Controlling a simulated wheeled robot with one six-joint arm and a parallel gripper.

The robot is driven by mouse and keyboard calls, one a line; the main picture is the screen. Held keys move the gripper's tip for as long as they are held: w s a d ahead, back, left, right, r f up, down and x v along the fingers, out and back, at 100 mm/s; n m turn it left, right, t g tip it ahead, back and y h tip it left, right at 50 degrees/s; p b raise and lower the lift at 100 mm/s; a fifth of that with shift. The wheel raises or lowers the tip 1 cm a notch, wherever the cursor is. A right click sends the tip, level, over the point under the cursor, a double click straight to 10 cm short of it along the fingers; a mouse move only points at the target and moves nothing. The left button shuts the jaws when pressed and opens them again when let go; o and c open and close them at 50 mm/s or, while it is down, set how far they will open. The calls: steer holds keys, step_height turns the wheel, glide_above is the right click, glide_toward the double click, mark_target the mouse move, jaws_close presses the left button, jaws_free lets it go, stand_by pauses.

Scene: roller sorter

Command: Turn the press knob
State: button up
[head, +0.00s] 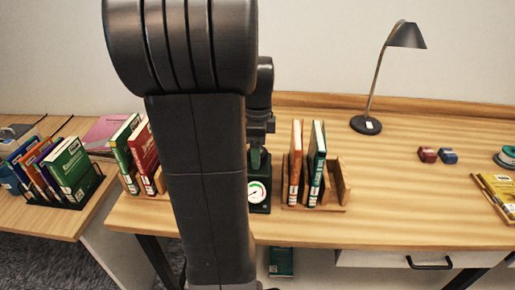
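The press is a small dark device (264,206) with a round white gauge (257,193) on its front, standing on the wooden desk just left of the wooden book rack. Its upper part is dark green, and its left side is hidden behind my arm. The knob cannot be made out apart from my gripper. My gripper (258,150) points down directly over the top of the press. Its fingers are small, dark and partly covered, so I cannot tell whether they are open or touch the knob.
A wooden rack (340,190) with upright books stands close right of the press. A green book (122,150) and a red book (143,152) stand to the left. A black desk lamp (366,124), small red (427,154) and blue (448,156) blocks are farther right. The desk between has free room.

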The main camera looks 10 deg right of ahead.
steer(key=shift+c, duration=0.2)
steer(key=c, duration=0.9)
steer(key=shift+n, duration=0.3)
